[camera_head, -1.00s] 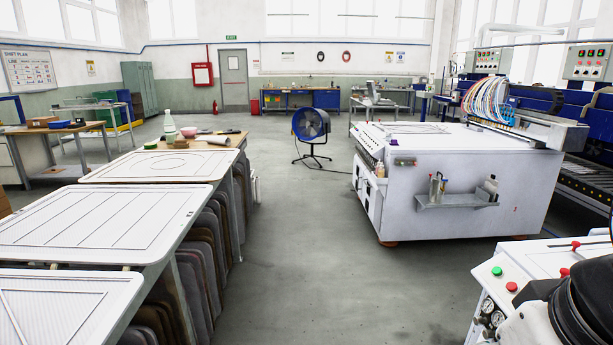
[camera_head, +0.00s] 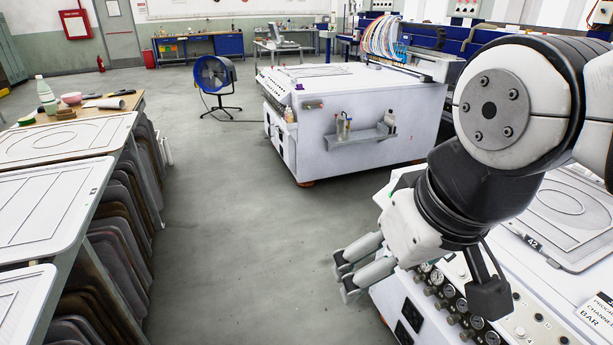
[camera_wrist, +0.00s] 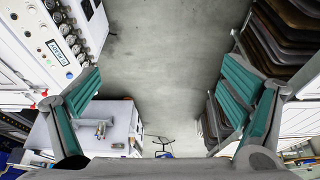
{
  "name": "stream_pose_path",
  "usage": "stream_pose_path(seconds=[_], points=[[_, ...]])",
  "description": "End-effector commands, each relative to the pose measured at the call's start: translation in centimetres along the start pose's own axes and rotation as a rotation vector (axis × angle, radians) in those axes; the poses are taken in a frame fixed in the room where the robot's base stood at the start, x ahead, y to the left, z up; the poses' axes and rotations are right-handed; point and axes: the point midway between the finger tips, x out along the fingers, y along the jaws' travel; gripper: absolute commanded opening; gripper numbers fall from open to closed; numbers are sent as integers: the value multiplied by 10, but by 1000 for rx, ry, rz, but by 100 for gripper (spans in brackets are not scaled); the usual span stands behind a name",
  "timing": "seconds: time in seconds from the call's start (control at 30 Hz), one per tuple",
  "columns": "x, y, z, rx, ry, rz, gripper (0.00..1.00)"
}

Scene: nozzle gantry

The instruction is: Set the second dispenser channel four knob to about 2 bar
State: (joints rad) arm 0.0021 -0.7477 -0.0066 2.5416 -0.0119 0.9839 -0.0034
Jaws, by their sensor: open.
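A near white machine (camera_head: 410,300) at the lower right has a front panel with a row of round gauges (camera_head: 447,291) and dark knobs (camera_head: 453,319). The panel also shows at the upper left of the wrist view, with gauges (camera_wrist: 65,28) and a small label plate (camera_wrist: 56,51). Which knob is channel four, and the gauge readings, are too small to tell. My gripper (camera_head: 343,275) is open and empty, in front of and left of the panel, apart from the knobs. In the wrist view its green-padded fingers (camera_wrist: 160,95) are wide apart over floor.
A second white machine (camera_head: 350,115) stands farther back, with a side shelf and small front controls. A blue fan (camera_head: 214,76) stands on the floor. A table with white panels (camera_head: 50,200) and racked dark boards (camera_head: 115,240) lines the left. The grey aisle between is clear.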

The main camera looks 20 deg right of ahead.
Motion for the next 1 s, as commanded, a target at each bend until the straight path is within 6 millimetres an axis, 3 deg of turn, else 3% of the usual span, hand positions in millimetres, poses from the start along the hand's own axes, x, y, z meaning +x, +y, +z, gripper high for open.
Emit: stream_pose_path(seconds=[0.03, 0.2, 0.57, 1.0], points=[[4, 1, -2, -3, -10, 4, 71], [33, 17, -16, -37, -101, 57, 32], [136, 78, -62, -192, -412, 268, 32], [281, 151, -108, -456, -769, 549, 32]])
